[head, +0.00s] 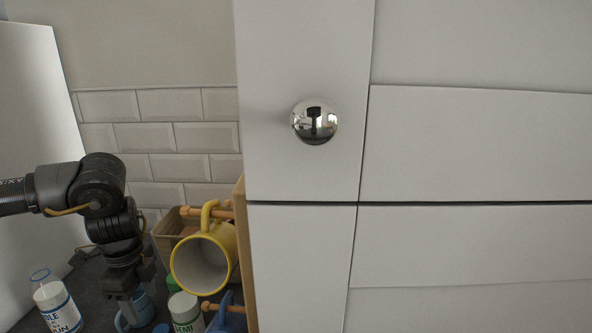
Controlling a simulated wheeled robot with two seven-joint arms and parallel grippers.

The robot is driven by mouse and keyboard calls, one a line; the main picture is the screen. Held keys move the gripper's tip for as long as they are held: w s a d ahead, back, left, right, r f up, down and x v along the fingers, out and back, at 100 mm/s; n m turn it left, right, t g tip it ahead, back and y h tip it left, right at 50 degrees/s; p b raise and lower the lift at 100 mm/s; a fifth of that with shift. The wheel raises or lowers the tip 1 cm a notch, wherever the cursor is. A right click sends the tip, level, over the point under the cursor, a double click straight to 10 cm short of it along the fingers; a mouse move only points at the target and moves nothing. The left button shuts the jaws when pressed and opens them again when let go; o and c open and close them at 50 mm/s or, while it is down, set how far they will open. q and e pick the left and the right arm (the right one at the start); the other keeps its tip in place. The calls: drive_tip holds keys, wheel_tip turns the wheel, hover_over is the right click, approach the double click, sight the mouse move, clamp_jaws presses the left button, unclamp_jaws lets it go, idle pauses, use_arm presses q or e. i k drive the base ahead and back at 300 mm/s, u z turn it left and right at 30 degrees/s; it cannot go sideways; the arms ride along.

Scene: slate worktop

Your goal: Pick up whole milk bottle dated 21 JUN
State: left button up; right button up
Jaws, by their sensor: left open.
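A white milk bottle (55,303) with a blue label stands at the lower left in the head view. Its label reads "LE" above and "UN" below; the rest of the text, including the day, cannot be read. A second white bottle (184,311) has a green label reading "SEMI" and is partly cut off at the bottom edge. My left gripper (128,305) points down, open, to the right of the blue-label bottle and apart from it. It overlaps a blue mug (143,307) in the picture; contact cannot be told. My right gripper is not in view.
A yellow mug (204,262) hangs tilted on a wooden peg rack, right of my gripper. A wooden crate (172,232) stands behind it. Another blue mug (234,318) is low beside the rack. White cupboard fronts with a round knob (314,122) fill the right side.

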sight(47, 290)
drive_tip(key=k, duration=1.4)
